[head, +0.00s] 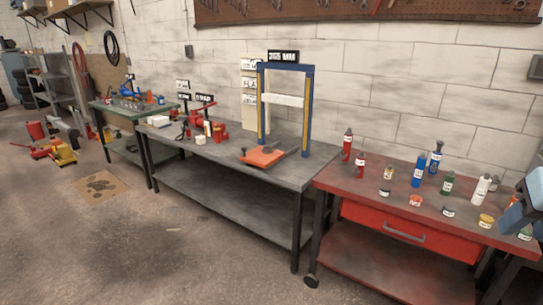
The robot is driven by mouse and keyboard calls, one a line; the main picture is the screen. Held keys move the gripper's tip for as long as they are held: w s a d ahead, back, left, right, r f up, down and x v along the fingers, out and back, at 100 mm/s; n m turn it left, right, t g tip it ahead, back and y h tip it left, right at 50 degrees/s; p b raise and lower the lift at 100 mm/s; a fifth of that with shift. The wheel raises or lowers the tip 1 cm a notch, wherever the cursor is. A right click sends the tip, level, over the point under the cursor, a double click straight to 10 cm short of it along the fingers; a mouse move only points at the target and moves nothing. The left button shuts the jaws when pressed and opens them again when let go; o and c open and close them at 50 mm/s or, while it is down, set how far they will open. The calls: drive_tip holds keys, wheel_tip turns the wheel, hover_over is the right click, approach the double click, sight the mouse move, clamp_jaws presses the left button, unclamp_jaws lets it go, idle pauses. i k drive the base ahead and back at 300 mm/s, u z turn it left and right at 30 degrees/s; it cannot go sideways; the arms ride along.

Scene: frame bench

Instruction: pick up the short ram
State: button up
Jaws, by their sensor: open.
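Several upright cylinders and low round pieces stand on the red bench (335,183) at the right. They include two red cylinders (360,165), two blue ones (418,172), a green one (447,184) and a white one (481,190). Lower pieces include an orange one (415,201) and a yellow-topped one (486,221). Their labels are too small to read, so I cannot tell which is the short ram. Part of my gripper (512,215) shows at the right edge, above the bench's right end. It is open; its fingers are partly out of frame.
A blue press frame (262,105) stands on the grey bench (200,149), with an orange tool (263,157) in front. A drawer (410,228) with a grey handle is under the red bench top. A green bench (108,106) stands farther left. The floor at front left is clear.

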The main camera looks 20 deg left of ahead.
sight(358, 172)
drive_tip(key=u, duration=1.4)
drive_tip(key=i, duration=1)
drive_tip(key=z, duration=1.4)
drive_tip(key=i, duration=0.85)
drive_tip(key=u, duration=0.05)
